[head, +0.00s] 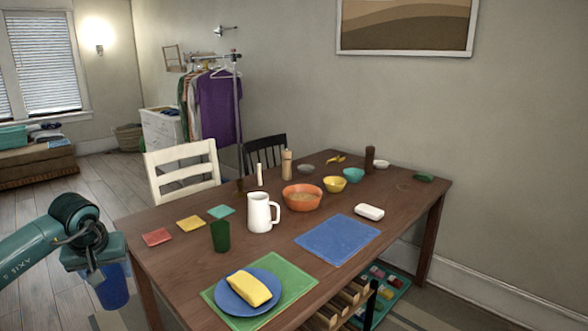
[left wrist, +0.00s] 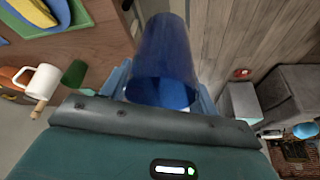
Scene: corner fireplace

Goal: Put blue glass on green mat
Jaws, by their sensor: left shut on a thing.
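My left gripper (head: 97,273) is at the left, out beyond the table's near left edge. It is shut on the blue glass (head: 114,290), which hangs below it over the floor, apart from the table. The glass fills the middle of the left wrist view (left wrist: 165,52). The green mat (head: 293,275) lies at the table's near edge, to the right of the gripper. A blue plate (head: 226,294) with a folded yellow cloth (head: 249,289) sits on the mat. Bare mat shows around the plate. My right gripper is not in view.
A dark green glass (head: 220,236) and a white pitcher (head: 260,213) stand behind the mat on the wooden table (head: 172,266). A blue mat (head: 338,235) lies to the right. Red (head: 157,237) and yellow (head: 190,223) coasters lie left. The table's near left corner is clear.

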